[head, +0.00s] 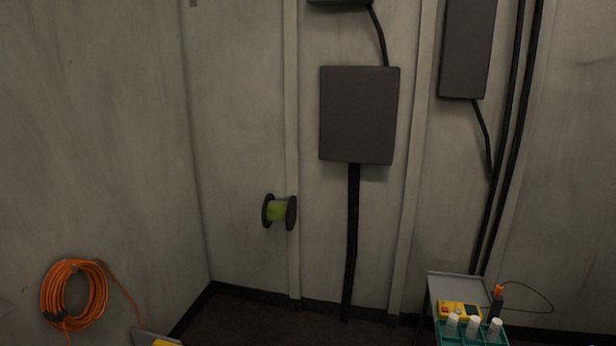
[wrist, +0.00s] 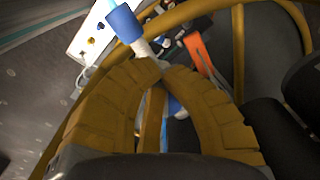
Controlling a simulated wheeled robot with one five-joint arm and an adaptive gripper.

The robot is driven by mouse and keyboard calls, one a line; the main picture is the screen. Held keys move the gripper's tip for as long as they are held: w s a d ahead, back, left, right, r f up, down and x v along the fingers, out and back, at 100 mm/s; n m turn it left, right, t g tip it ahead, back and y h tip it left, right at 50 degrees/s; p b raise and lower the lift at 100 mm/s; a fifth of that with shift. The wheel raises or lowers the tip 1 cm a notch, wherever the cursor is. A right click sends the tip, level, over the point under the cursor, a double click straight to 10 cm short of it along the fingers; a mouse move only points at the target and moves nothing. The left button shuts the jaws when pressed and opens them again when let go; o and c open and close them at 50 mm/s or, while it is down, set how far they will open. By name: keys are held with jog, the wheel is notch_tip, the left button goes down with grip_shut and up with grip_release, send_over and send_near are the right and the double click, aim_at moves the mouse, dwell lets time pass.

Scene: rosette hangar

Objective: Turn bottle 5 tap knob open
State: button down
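In the wrist view my gripper (wrist: 161,72) has two ribbed yellow-brown fingers. They arch inward and their tips meet or nearly meet, with nothing clearly held between them. Just beyond the tips is a white piece (wrist: 146,48) with a blue cylinder (wrist: 124,23) above it, tilted to the upper left. I cannot tell whether either belongs to bottle 5 or its tap knob. No number or label is readable. The head view does not show my gripper. In the head view, several white-capped bottles (head: 472,325) stand in a teal rack (head: 455,338) at the bottom right.
In the wrist view, a white panel (wrist: 91,39) with small knobs, an orange strap-like piece (wrist: 200,52) and yellow tubing (wrist: 239,40) lie close around the fingers. In the head view, a grey stand (head: 455,288) carries a yellow device (head: 459,309). A coiled orange cable (head: 58,290) hangs left.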

jog(key=shift+s+p, duration=0.4)
jog(key=shift+p, duration=0.2)
dwell(1.2)
jog(key=shift+s+a+f, duration=0.1)
jog(key=shift+a+f, duration=0.15)
jog(key=shift+a, duration=0.2)
dwell(0.7)
notch_tip(320, 180, up, 6)
jog(key=p, duration=0.5)
jog(key=shift+d+r, duration=0.2)
